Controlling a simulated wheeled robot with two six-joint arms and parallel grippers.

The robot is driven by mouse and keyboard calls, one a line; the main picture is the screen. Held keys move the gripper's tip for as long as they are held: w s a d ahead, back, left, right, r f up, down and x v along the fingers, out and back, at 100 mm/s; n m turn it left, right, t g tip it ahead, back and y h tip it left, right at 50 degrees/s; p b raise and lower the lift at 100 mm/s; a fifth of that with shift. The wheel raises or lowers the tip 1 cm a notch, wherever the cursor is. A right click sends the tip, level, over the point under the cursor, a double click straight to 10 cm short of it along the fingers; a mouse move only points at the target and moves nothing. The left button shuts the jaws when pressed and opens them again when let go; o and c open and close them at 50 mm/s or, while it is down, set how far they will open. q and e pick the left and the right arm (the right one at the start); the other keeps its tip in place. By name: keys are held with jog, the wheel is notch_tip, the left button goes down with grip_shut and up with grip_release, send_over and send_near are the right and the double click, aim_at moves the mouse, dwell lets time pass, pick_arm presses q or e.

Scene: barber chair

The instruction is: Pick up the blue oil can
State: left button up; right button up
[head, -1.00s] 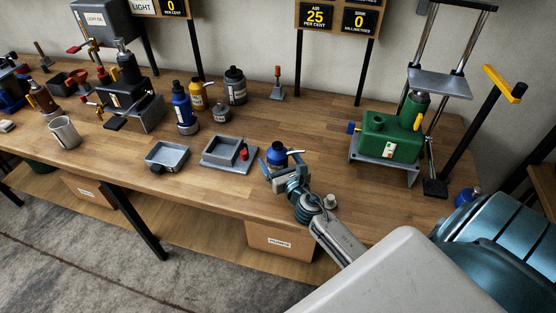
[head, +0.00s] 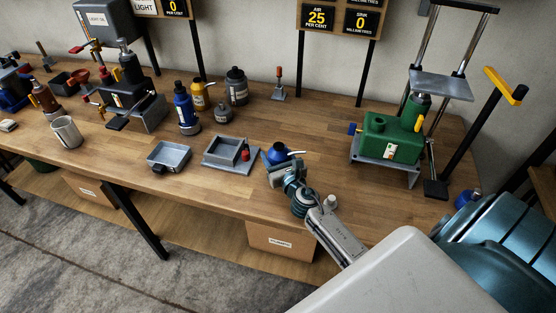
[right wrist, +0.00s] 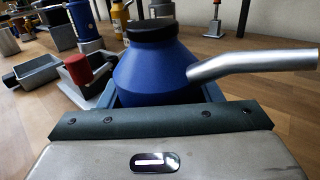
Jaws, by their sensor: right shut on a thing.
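The blue oil can (head: 279,153) has a dark cap and a silver spout pointing right. It is at the front middle of the workbench in the head view. My right gripper (head: 274,166) is shut on the can from the near side. In the right wrist view the oil can (right wrist: 155,68) stands upright between the fingers, its lower part hidden behind the gripper body. I cannot tell whether its base touches the bench. My left gripper is not in view.
Just left of the can is a grey tray fixture (head: 226,151) with a small red-capped item (head: 245,154). A green pump unit (head: 388,140) stands to the right. Blue and yellow bottles (head: 184,108) stand behind left. The wooden bench (head: 320,125) behind the can is clear.

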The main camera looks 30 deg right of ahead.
aim_at(276, 147)
jog(key=shift+r, duration=0.1)
jog(key=shift+r+p, duration=0.5)
jog(key=shift+r, duration=0.05)
notch_tip(276, 147, up, 3)
jog(key=shift+s+a+f+p, duration=0.1)
jog(key=shift+s+f+p, duration=0.1)
jog(key=shift+p, duration=0.7)
jog(key=s+a+b, duration=0.1)
jog(key=s+a, duration=0.3)
jog(key=s, duration=0.2)
jog(key=s+a+r+b, duration=0.1)
jog(key=s+a, duration=0.3)
jog(key=s, duration=0.3)
jog(key=shift+s, duration=0.2)
jog(key=shift+d, duration=0.1)
